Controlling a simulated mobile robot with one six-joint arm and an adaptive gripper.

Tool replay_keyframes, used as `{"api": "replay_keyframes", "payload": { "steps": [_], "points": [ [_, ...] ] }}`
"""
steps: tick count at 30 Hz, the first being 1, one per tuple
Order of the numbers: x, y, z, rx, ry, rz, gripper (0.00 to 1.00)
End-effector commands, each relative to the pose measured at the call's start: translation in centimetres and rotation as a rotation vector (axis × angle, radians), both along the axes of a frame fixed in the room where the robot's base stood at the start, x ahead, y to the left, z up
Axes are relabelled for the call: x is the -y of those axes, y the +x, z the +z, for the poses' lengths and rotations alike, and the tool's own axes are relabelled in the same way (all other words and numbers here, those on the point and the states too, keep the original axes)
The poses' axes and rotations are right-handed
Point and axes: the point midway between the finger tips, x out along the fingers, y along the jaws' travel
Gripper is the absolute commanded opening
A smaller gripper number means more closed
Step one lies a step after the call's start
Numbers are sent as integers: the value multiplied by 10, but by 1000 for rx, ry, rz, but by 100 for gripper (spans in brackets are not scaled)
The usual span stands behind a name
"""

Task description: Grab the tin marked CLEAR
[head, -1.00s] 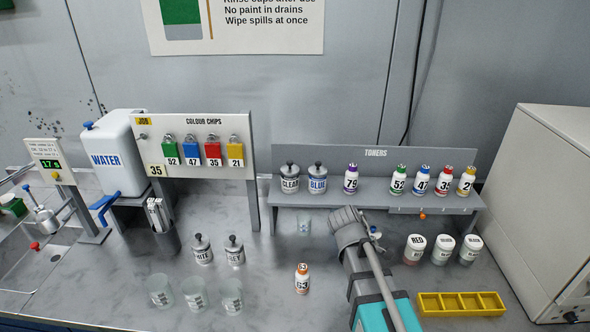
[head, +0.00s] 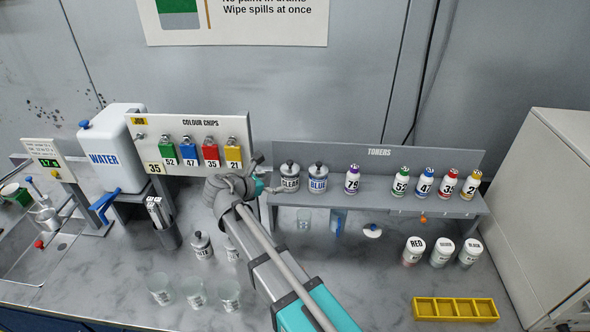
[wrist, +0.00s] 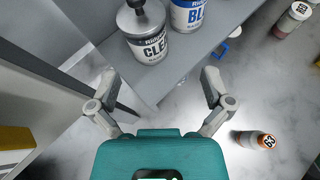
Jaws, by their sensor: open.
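My gripper (wrist: 160,84) is open and empty, fingers spread. The tin lies beyond the fingertips, roughly between their lines. In the head view, my gripper (head: 266,175) is close to the tin's left side.
The colour chip board (head: 190,135) and its post stand left of the shelf. Toner bottle 79 (head: 352,180) is right of the BLUE tin. An orange-capped bottle 63 (wrist: 254,139) lies right of my gripper in the wrist view. Cups (head: 193,292) stand at the front.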

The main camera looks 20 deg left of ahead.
Motion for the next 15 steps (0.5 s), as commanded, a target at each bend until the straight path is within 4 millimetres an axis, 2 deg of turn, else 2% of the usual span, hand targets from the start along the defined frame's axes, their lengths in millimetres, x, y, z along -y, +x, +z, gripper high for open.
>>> {"api": "replay_keyframes", "payload": {
  "steps": [1,5,15],
  "points": [
    [-9,-3,5,4,-22,21,100],
    [-19,-7,10,11,-58,52,100],
    [-19,-5,11,11,-68,54,100]
  ]
}}
